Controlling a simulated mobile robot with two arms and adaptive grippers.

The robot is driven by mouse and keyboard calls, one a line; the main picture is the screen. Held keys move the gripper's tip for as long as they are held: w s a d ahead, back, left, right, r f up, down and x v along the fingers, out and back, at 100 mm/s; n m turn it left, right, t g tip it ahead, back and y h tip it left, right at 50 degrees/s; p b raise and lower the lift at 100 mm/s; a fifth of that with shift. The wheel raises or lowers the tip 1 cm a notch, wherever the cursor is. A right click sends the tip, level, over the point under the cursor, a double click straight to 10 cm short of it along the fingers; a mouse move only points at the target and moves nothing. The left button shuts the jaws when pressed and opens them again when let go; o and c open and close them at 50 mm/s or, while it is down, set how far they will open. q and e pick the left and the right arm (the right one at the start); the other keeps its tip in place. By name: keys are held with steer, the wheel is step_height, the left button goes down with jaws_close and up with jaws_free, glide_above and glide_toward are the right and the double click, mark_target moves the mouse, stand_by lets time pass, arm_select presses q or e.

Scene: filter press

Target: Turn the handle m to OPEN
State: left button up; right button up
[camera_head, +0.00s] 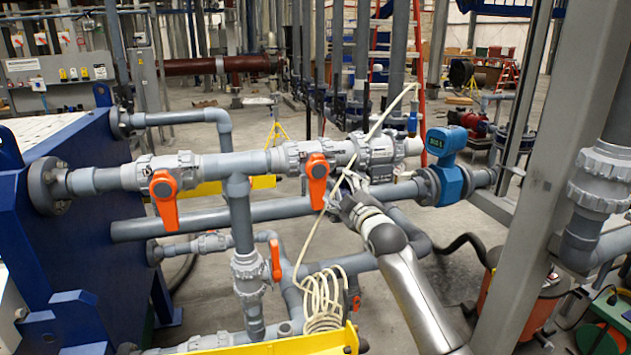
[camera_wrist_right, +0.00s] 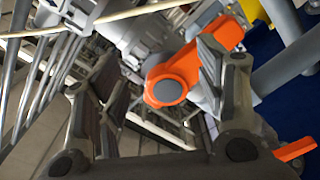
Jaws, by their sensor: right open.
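Several orange valve handles show in the head view, and I cannot read which is labelled m. The nearest to my right gripper is the middle orange handle (camera_head: 317,181) on the upper grey pipe, hanging downward from its hub. My right gripper (camera_head: 341,190) is just to the right of this handle. In the right wrist view an orange handle (camera_wrist_right: 220,38) with a grey hub (camera_wrist_right: 170,90) lies ahead of and between the spread fingers of my right gripper (camera_wrist_right: 158,75). The gripper is open, and contact is not clear. My left gripper is not in view.
Another orange handle (camera_head: 163,196) hangs on the left of the same pipe, and a smaller one (camera_head: 276,260) is below. A cream hose (camera_head: 322,300) hangs coiled and runs up close by my gripper. A blue flow meter (camera_head: 447,165) stands right, beside a grey column (camera_head: 555,150).

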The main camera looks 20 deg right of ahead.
mark_target(319, 193)
steer(key=w+a+f+m+b, duration=0.1)
steer(key=w+m, duration=0.1)
steer(key=m, duration=0.1)
steer(key=w+a+f+m+b, duration=0.1)
steer(key=w+a+m, duration=0.1)
steer(key=m, duration=0.2)
steer(key=w+a+f+m+b, duration=0.1)
steer(key=w+m, duration=0.1)
steer(key=m, duration=0.1)
steer(key=shift+a+m, duration=0.3)
steer(key=shift+a, duration=0.05)
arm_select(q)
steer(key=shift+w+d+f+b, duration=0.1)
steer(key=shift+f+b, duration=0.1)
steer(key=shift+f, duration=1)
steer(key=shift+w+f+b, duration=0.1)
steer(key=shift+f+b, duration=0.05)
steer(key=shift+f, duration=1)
arm_select(e)
steer(key=shift+w+r, duration=0.3)
steer(key=shift+w, duration=0.35)
